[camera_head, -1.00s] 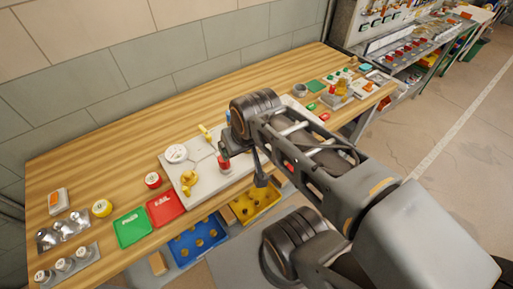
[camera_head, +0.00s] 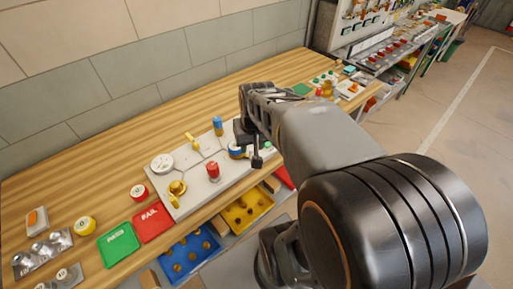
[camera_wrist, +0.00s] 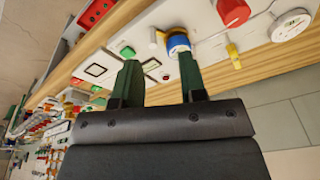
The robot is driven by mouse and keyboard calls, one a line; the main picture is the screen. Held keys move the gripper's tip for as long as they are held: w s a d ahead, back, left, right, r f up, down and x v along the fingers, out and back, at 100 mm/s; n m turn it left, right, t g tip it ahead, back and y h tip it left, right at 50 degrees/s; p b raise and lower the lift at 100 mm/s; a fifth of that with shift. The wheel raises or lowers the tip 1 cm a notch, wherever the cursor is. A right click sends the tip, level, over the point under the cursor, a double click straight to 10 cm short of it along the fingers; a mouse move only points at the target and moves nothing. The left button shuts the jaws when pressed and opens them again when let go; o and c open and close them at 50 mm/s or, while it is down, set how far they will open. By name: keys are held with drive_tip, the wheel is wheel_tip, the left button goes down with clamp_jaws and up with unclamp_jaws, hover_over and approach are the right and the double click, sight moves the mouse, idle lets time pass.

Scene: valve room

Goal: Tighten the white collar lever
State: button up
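A round blue part with a white collar (camera_wrist: 177,41) shows at the upper middle of the wrist view, and a small pale lever-like piece sticks out to its left. It also shows in the head view as the blue and white part (camera_head: 235,151) on the grey board (camera_head: 198,202), right of the red knob. My gripper (camera_wrist: 157,60) is open and empty, its dark green fingers apart. The right fingertip overlaps the lower edge of the blue part in the wrist view; I cannot tell whether they touch. In the head view my gripper (camera_head: 249,147) hangs over the board's right part and hides some of it.
The board also carries a red knob (camera_head: 212,171), a white dial (camera_head: 162,163), a yellow lever (camera_head: 193,143), a blue cylinder (camera_head: 218,125) and a brass valve (camera_head: 177,188). Green (camera_head: 118,244) and red (camera_head: 153,221) trays lie left. The bench behind the board is clear.

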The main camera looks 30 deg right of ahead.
drive_tip(key=w+d+f, duration=0.1)
drive_tip(key=d, duration=0.2)
drive_tip(key=w+d+f+g+y+b, duration=0.1)
drive_tip(key=d+f, duration=0.1)
drive_tip(key=d, duration=0.1)
drive_tip(key=w+d+f+y+b, duration=0.1)
drive_tip(key=d+f, duration=0.1)
drive_tip(key=d, duration=0.1)
drive_tip(key=shift+w+f+m+g, duration=0.15)
drive_tip(key=shift+w+m+g, duration=0.15)
drive_tip(key=c, duration=0.5)
drive_tip(key=d+f+n+y, duration=0.1)
drive_tip(key=d, duration=0.1)
drive_tip(key=w+d+f+y+b, duration=0.1)
drive_tip(key=d, duration=0.2)
drive_tip(key=w+d+f+n+y, duration=0.1)
drive_tip(key=d, duration=0.1)
drive_tip(key=shift+w+d+f+n, duration=0.25)
drive_tip(key=shift+d+f+n, duration=0.05)
drive_tip(key=shift+d+f, duration=0.1)
clamp_jaws()
drive_tip(key=shift+w+d+r+n+t+y, duration=0.15)
drive_tip(key=shift+w+r+n+y, duration=0.45)
drive_tip(key=shift+n, duration=0.75)
drive_tip(key=shift+w+r+n+t+y, duration=0.3)
drive_tip(key=shift+r+n, duration=0.45)
drive_tip(key=shift+n, duration=0.65)
drive_tip(key=shift+w+d+r+n+t+y, duration=0.1)
drive_tip(key=shift+w+r+n+y, duration=0.35)
drive_tip(key=shift+n, duration=0.9)
